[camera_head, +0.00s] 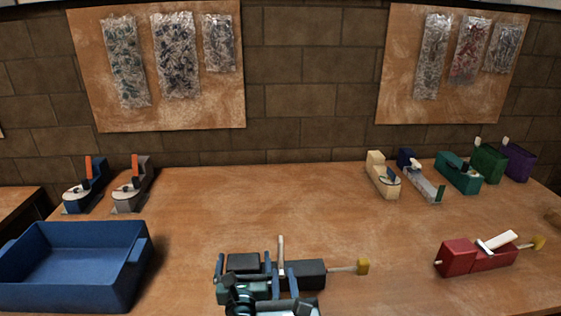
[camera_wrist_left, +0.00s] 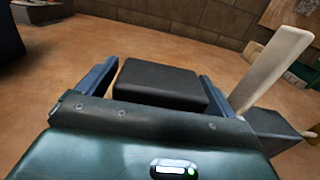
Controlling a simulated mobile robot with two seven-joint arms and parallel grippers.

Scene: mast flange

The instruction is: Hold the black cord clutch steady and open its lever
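The black cord clutch (camera_head: 310,272) lies on the table at the front middle, with a pale lever (camera_head: 281,252) standing up from it. A cord runs from its right end to a yellow tag (camera_head: 362,266). My left gripper (camera_head: 244,268) is at the clutch's left block, fingers on either side. In the left wrist view, the block (camera_wrist_left: 160,84) sits between the open fingers with narrow gaps visible. The lever (camera_wrist_left: 275,70) rises beyond the right finger.
A blue bin (camera_head: 130,275) stands at the front left. A red clutch (camera_head: 470,258) with a pale lever lies at the right. Several other clutches stand at the back, including a blue one (camera_head: 84,190) and a green one (camera_head: 458,174). The table's middle is clear.

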